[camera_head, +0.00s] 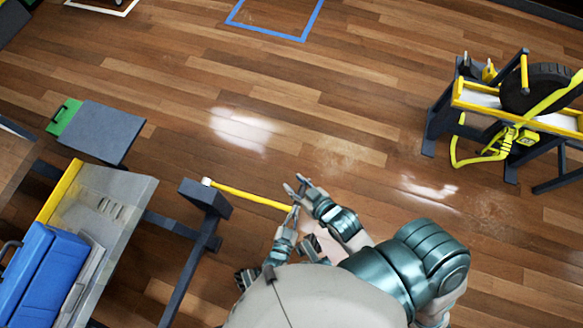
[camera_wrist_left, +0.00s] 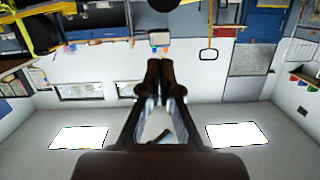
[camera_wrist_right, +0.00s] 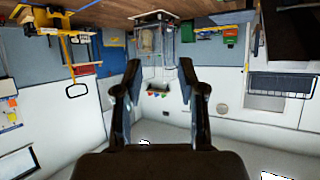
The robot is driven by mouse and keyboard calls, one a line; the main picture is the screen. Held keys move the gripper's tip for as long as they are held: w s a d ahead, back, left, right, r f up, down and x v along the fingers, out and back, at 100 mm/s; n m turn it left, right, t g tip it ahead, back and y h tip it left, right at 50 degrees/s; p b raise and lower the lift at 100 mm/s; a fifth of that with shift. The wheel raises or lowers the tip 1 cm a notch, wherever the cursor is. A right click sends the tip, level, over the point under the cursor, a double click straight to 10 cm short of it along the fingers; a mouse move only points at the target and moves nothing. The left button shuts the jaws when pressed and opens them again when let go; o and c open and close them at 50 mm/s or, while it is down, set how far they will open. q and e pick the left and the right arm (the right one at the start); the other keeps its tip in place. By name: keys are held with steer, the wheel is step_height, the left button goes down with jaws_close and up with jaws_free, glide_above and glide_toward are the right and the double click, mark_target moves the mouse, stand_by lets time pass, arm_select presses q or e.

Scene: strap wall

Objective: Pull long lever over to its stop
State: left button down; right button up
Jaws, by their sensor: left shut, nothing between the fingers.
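The long lever (camera_head: 250,196) is a thin yellow bar. It runs from a pivot on a dark post (camera_head: 205,198) toward the right, sloping slightly down in the head view. Its right end meets the fingers of my left gripper (camera_head: 294,213); I cannot tell whether they touch. The left gripper is shut and empty, as the left wrist view (camera_wrist_left: 165,68) also shows. My right gripper (camera_head: 293,185) is just above the lever's end in the head view. Its fingers are apart in the right wrist view (camera_wrist_right: 158,75), with nothing between them. The lever is not clear in either wrist view.
A grey bench (camera_head: 125,190) with a blue box (camera_head: 38,275) stands left of the post. A small table (camera_head: 97,133) is behind it. A strap frame (camera_head: 475,97) with a tyre (camera_head: 535,88) and yellow straps stands at the right. The wooden floor between is clear.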

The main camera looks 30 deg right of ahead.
arm_select(q)
steer(key=p+v, duration=0.1)
steer(key=v, duration=0.7)
steer(key=shift+r+p, duration=0.15)
steer(key=shift+p, duration=0.15)
arm_select(e)
steer(key=s+d+f+g+h, duration=0.1)
steer(key=s+d+f+g, duration=0.1)
steer(key=s+f+g, duration=0.2)
steer(key=shift+s+d, duration=0.2)
steer(key=shift+s, duration=0.5)
arm_select(q)
steer(key=shift+a, duration=0.25)
arm_select(e)
steer(key=shift+a, duration=0.2)
